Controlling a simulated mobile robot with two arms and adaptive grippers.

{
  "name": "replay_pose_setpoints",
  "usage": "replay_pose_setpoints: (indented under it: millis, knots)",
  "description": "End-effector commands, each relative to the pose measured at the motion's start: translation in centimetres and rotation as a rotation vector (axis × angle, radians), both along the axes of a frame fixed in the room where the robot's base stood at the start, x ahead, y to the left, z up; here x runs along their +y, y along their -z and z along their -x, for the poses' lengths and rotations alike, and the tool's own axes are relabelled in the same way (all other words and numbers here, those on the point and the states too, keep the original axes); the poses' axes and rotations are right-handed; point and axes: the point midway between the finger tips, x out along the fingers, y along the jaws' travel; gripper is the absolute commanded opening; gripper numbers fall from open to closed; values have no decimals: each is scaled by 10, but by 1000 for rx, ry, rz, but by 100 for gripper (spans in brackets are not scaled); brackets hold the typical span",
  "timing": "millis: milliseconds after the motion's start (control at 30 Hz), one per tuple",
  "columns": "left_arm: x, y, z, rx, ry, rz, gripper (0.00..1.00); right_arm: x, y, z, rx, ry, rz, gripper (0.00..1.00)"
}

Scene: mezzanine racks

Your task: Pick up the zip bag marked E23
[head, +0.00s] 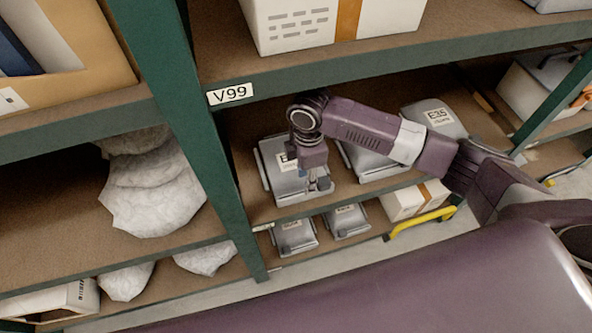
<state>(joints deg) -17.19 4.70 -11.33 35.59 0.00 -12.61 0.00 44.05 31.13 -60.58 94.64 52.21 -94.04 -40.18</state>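A grey zip bag (280,184) lies on the middle shelf below the V99 sign. Its white label starts with E, and my arm hides the remaining characters. My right gripper (319,184) points down over the right part of this bag. I cannot tell whether its fingers touch the bag or how far apart they are. A second grey bag (366,163) lies to the right, partly behind my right arm, with no label visible. A third grey bag (420,108) farther right has a label that seems to read E35. My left gripper is not in view.
A green upright (180,110) stands just left of the bags. The shelf edge with the V99 sign (230,94) runs above them. Smaller grey bags (294,237) and a white box (408,202) sit on the lower shelf, near a yellow handle (422,219).

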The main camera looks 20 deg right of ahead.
Motion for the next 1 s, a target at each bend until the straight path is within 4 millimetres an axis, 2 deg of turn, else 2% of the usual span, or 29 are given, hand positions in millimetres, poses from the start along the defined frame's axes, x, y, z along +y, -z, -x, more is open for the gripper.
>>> replay_pose_setpoints:
  millis: [400,700,1000]
  knots:
    - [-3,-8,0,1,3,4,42,0,55,2,0,2,-1,33]
    - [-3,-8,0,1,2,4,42,0,61,1,-2,1,-1,33]
    - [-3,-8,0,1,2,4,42,0,60,1,-2,2,-1,0]
